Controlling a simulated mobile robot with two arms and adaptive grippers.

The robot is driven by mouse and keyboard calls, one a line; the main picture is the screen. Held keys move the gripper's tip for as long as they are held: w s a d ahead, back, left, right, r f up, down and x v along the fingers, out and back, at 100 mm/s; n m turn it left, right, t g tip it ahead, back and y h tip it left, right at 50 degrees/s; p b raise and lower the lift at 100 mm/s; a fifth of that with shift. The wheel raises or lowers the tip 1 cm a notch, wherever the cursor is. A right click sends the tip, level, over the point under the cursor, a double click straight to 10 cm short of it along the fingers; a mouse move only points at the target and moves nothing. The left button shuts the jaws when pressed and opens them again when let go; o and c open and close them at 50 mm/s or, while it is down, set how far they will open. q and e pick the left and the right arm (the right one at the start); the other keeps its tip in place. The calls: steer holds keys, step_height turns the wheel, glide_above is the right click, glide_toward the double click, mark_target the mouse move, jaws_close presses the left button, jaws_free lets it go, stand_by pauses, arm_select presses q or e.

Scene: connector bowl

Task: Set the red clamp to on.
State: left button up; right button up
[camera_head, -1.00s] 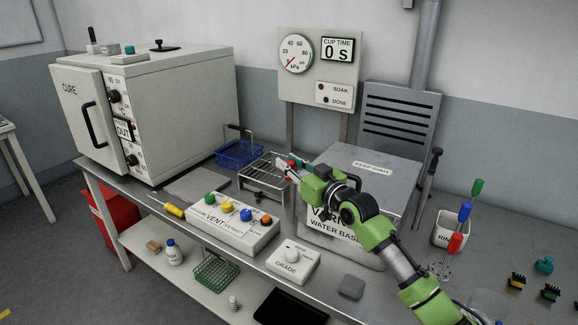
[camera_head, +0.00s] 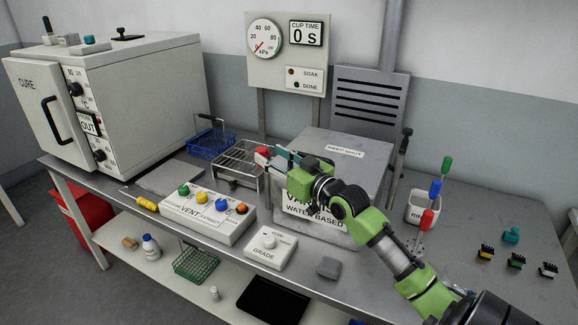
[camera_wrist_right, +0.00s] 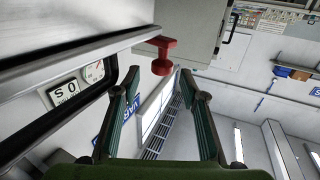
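The red clamp (camera_head: 262,155) sits at the left edge of the grey box marked "WATER BASED" (camera_head: 315,205), close to the wire rack. In the right wrist view the clamp (camera_wrist_right: 162,55) is a red T-shaped knob by the lid edge. My right gripper (camera_head: 279,153) points left at the clamp; in its wrist view the gripper (camera_wrist_right: 160,80) has its two fingers spread, with the clamp just beyond the tips and nothing held. Whether a finger touches the clamp is unclear. My left gripper is not in view.
A wire rack (camera_head: 238,157) and a blue basket (camera_head: 206,148) stand left of the box. The vent panel (camera_head: 208,216) and grade box (camera_head: 270,248) are in front. A gauge panel (camera_head: 286,65) reading 0 s rises behind. A tool cup (camera_head: 423,208) stands to the right.

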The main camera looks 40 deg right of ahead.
steer(key=s, duration=0.7)
steer(key=shift+s, duration=0.15)
